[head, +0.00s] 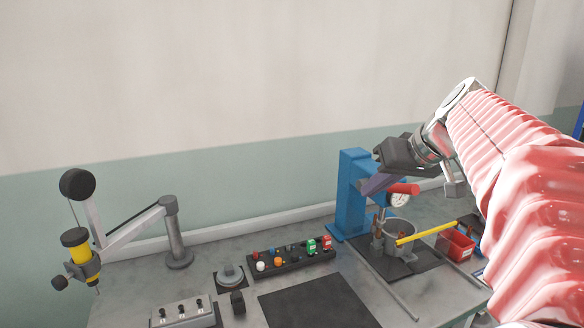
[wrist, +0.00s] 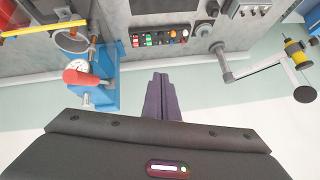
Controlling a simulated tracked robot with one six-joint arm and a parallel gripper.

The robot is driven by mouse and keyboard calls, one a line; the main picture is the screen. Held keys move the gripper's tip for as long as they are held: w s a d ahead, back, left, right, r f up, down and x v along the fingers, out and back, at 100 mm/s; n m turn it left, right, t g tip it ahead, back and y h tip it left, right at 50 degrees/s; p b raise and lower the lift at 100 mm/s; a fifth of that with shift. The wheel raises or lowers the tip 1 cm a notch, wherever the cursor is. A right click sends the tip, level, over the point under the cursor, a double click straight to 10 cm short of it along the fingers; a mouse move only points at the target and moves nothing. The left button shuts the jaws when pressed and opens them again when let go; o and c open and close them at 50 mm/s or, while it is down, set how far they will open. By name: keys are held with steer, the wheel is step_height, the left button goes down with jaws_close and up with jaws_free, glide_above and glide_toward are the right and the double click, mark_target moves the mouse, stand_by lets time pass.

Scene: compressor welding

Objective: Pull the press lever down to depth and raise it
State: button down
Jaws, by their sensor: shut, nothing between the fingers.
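The blue press (head: 352,190) stands at the back right of the bench. It also shows at the left in the wrist view (wrist: 108,80). Its lever has a red grip (head: 404,189), which also shows in the wrist view (wrist: 80,78). A round dial gauge (head: 398,201) sits just below the grip. My gripper (head: 372,188) has its dark purple fingers together and empty, in front of the press's upper part in the head view. In the wrist view the closed fingertips (wrist: 160,78) lie to the right of the press, apart from the red grip.
A grey metal cup (head: 398,228) stands under the press, with a yellow bar (head: 428,233) beside it. A red bin (head: 457,246) is to the right. A button panel (head: 290,257), dark mat (head: 318,303) and jointed tool arm (head: 130,228) lie left. The wall is behind the bench.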

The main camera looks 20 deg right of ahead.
steer(key=d+r+t, duration=0.1)
steer(key=d+r, duration=0.2)
steer(key=d, duration=0.5)
steer(key=d+r+t, duration=0.1)
steer(key=d+r, duration=0.3)
steer(key=d, duration=0.5)
steer(key=shift+s+d+t+h, duration=0.15)
steer(key=shift+s+t+h, duration=0.15)
steer(key=shift+t, duration=0.1)
steer(key=shift+f, duration=0.1)
steer(key=x, duration=0.9)
steer(key=shift+w+f, duration=0.1)
steer(key=shift+w, duration=0.1)
steer(key=shift+s+a+f, duration=0.1)
steer(key=shift+a+f, duration=0.05)
steer(key=shift+f, duration=0.45)
steer(key=shift+s+a+f, duration=0.1)
steer(key=shift+s+f, duration=0.05)
steer(key=shift+f, duration=0.45)
steer(key=shift+s+a+f, duration=0.15)
steer(key=shift+s+f, duration=0.1)
steer(key=shift+f, duration=0.5)
steer(key=shift+s+f, duration=0.35)
steer(key=shift+f, duration=0.4)
